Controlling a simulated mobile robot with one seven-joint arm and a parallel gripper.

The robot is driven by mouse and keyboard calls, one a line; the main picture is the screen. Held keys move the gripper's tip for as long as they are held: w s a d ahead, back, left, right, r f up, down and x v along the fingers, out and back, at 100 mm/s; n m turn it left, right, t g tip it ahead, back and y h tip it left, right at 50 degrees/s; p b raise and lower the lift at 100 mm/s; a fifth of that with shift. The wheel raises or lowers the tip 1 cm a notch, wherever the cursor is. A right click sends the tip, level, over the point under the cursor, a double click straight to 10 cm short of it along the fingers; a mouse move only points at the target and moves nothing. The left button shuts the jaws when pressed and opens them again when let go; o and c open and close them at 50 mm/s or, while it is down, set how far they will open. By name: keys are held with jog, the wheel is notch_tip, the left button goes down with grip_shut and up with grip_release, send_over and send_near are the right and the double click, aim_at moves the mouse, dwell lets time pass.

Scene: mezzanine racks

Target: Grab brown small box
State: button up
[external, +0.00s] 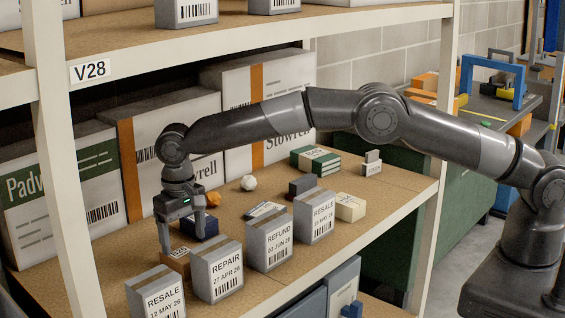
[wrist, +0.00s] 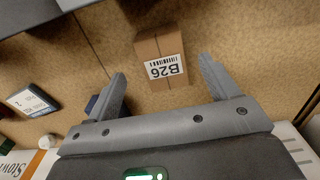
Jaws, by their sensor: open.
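The small brown box (wrist: 158,46) sits on the shelf and shows in the wrist view just beyond my fingertips, with a white label reading B26 and a barcode. In the external view the brown box (external: 177,262) stands behind the grey Repair box, which hides part of it. My gripper (wrist: 160,88) is open and empty, its two fingers spread to either side of the brown box's near end. In the external view my gripper (external: 183,240) points down above and around the box. I cannot tell whether a finger touches it.
Grey boxes labelled Resale (external: 155,297), Repair (external: 217,270) and Refund (external: 265,240) line the shelf's front edge. A dark blue box (external: 200,226) and an orange item (external: 213,198) are close behind my gripper. Large white cartons (external: 60,195) stand at the back.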

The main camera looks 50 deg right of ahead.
aim_at(184, 254)
notch_tip(184, 254, down, 6)
jog(key=shift+a+r, duration=0.1)
jog(key=shift+a, duration=0.05)
jog(key=c, duration=1.1)
